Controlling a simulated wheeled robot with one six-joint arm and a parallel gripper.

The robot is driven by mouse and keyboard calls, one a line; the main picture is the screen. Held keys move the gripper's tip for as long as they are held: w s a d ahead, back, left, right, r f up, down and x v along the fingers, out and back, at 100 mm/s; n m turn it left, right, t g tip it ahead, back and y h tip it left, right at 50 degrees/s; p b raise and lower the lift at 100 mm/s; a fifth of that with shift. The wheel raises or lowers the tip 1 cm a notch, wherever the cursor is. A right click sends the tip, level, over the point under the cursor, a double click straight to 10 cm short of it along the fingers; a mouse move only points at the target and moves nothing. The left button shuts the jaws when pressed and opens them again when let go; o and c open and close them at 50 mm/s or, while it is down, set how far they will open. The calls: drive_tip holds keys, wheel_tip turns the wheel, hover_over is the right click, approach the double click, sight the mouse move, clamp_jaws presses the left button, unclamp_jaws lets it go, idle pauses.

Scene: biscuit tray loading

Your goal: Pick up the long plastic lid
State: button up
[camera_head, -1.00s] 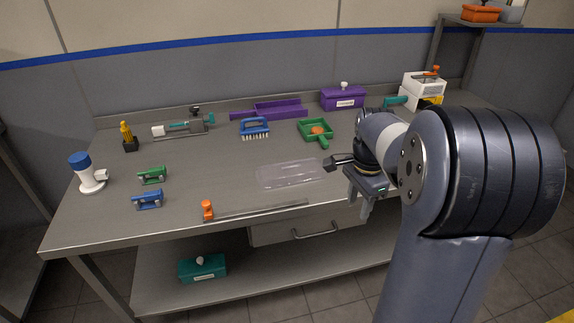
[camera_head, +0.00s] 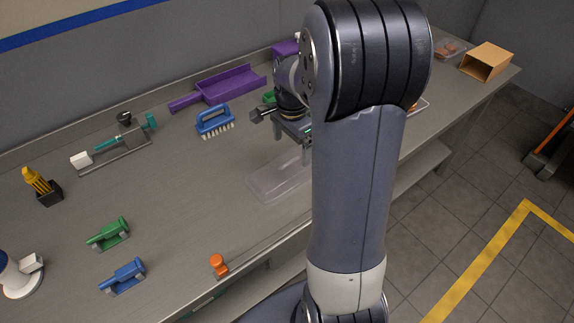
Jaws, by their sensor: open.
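The long plastic lid (camera_head: 272,186) is clear and lies flat on the steel bench near its front edge. Its right end is hidden behind my arm. My gripper (camera_head: 306,160) is above the bench by the lid's far right part, its fingers pointing down and apart. It is open and holds nothing that I can see. My arm hides part of the gripper, so I cannot tell how high it is above the lid.
A blue brush (camera_head: 215,122) and a purple scoop (camera_head: 222,88) lie behind. Green (camera_head: 108,235) and blue (camera_head: 123,276) handled tools sit at left. A cardboard box (camera_head: 486,62) stands far right.

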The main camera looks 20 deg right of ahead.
sight(289, 162)
drive_tip(key=shift+o, duration=0.2)
drive_tip(key=f, duration=0.3)
drive_tip(key=shift+s+a+f, duration=0.2)
drive_tip(key=shift+a+f, duration=0.2)
drive_tip(key=shift+f, duration=0.5)
drive_tip(key=shift+c, duration=0.5)
drive_tip(key=c, duration=0.9)
drive_tip(key=shift+c, duration=0.2)
